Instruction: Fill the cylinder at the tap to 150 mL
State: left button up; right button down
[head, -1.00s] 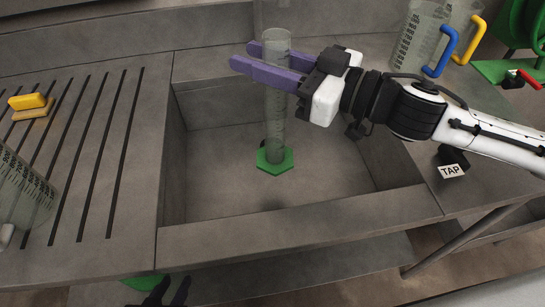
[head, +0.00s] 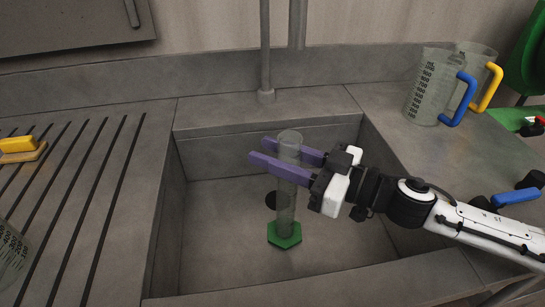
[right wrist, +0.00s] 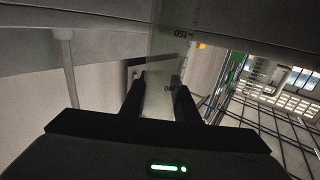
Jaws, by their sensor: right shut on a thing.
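A tall clear graduated cylinder (head: 287,208) with a green hexagonal foot (head: 284,236) is upright inside the sink. My right gripper (head: 287,160) is shut on its upper part, the purple fingers either side of it. My left gripper is not in view.
The sink (head: 215,255) has a dark drain hole. Two measuring jugs, one with a blue handle (head: 425,90) and one yellow (head: 490,85), stand at the back right. A blue lever (head: 517,195) is at right. A slotted draining board (head: 85,170) with a yellow block lies left.

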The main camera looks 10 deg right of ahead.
jog(key=shift+r, duration=0.1)
jog(key=c, duration=1.8)
grip_release()
jog(key=o, duration=0.4)
jog(key=shift+o, duration=0.2)
jog(key=b+v, duration=0.3)
jog(key=v, duration=0.9)
